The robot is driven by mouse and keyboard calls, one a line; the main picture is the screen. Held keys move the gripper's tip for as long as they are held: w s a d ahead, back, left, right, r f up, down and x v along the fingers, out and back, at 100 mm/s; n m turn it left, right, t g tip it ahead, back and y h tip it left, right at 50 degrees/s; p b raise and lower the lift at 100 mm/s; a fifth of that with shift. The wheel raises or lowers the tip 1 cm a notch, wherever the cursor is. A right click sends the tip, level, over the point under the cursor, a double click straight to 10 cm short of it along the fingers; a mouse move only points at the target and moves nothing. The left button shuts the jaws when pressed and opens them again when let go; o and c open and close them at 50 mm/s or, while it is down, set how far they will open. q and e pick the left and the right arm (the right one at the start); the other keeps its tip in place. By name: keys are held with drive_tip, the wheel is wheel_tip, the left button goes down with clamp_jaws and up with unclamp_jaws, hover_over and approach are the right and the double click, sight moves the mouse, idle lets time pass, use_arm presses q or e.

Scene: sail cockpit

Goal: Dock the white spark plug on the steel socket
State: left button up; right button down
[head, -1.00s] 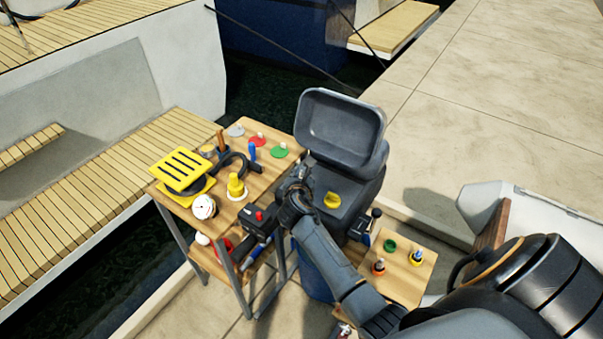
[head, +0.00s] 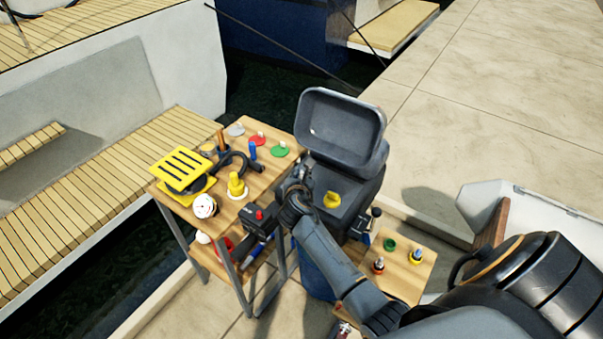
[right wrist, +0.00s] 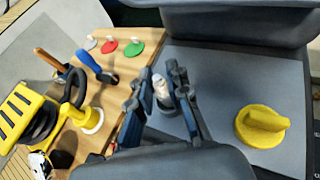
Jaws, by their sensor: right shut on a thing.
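The white spark plug (right wrist: 161,88) shows in the right wrist view, upright or nearly so between the fingers of my right gripper (right wrist: 162,97). The gripper is shut on it, over the left part of the grey engine top (right wrist: 215,85). A small grey round part shows around the plug's lower end; I cannot tell whether this is the steel socket or whether the plug touches it. In the head view my right gripper (head: 299,180) sits at the left side of the engine, and my own arm hides the plug and socket. My left gripper is not in view.
A yellow knob (right wrist: 263,125) stands on the engine top, right of the gripper. The raised engine cover (head: 340,125) is behind. The wooden table (head: 215,195) at left holds a yellow slotted block (head: 183,168), a yellow plug (head: 236,184) and tools. A small stand (head: 410,262) is at right.

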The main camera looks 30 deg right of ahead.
drive_tip(key=shift+f, duration=0.4)
drive_tip(key=c, duration=1.5)
unclamp_jaws()
drive_tip(key=shift+c, duration=0.2)
drive_tip(key=shift+p+v, duration=0.75)
drive_tip(key=shift+v, duration=0.25)
drive_tip(key=p+v, duration=0.3)
drive_tip(key=v, duration=0.1)
drive_tip(key=shift+r, duration=0.1)
drive_tip(key=p+v, duration=0.3)
drive_tip(key=v, duration=0.2)
drive_tip(key=shift+a, duration=0.15)
